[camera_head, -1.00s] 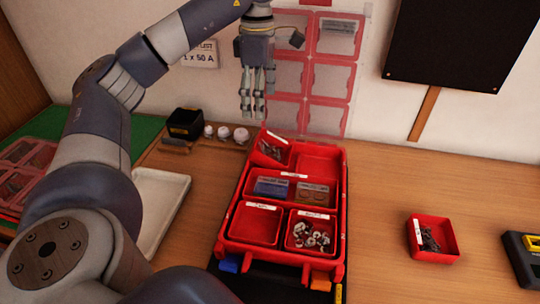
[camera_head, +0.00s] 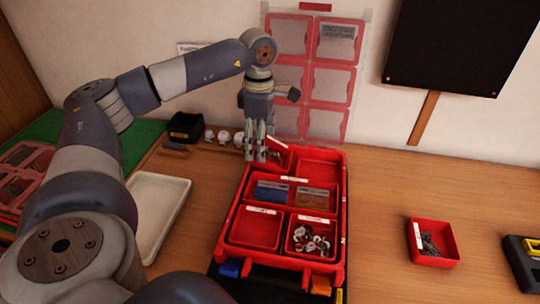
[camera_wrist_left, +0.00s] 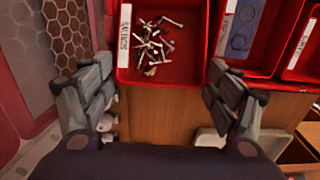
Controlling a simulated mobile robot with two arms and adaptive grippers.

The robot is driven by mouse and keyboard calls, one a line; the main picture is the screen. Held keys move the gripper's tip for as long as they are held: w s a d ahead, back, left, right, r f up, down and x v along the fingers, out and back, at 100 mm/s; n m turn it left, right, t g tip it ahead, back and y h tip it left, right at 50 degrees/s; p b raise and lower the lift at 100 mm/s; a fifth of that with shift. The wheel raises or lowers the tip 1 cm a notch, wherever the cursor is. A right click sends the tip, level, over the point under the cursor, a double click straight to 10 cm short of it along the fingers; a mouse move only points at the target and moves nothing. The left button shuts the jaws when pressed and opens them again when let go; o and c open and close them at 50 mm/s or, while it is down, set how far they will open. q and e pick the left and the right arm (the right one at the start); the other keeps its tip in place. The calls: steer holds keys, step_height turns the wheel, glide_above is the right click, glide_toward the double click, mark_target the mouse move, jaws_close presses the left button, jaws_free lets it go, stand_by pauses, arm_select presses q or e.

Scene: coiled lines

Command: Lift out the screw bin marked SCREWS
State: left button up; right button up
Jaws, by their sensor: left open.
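The red screw bin (camera_wrist_left: 160,45) shows in the left wrist view, with a white label reading SCREWS and loose silvery screws inside. In the head view the bin (camera_head: 281,157) sits tilted at the back left of the red case (camera_head: 233,213), partly hidden by my gripper. My left gripper (camera_head: 256,157) is open and points down at the bin's left side. In the left wrist view the two fingers of this gripper (camera_wrist_left: 158,78) stand apart, either side of the bin's near edge. I cannot tell whether they touch it. My right gripper is not in view.
The case also holds an empty red bin (camera_head: 256,229), a bin of round parts (camera_head: 311,238) and clear-lidded boxes. Another red bin (camera_head: 434,241) stands on the table at right. A white tray (camera_head: 158,210) lies left of the case.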

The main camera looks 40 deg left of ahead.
arm_select(q)
steer(key=c, duration=0.9)
steer(key=shift+r, duration=0.2)
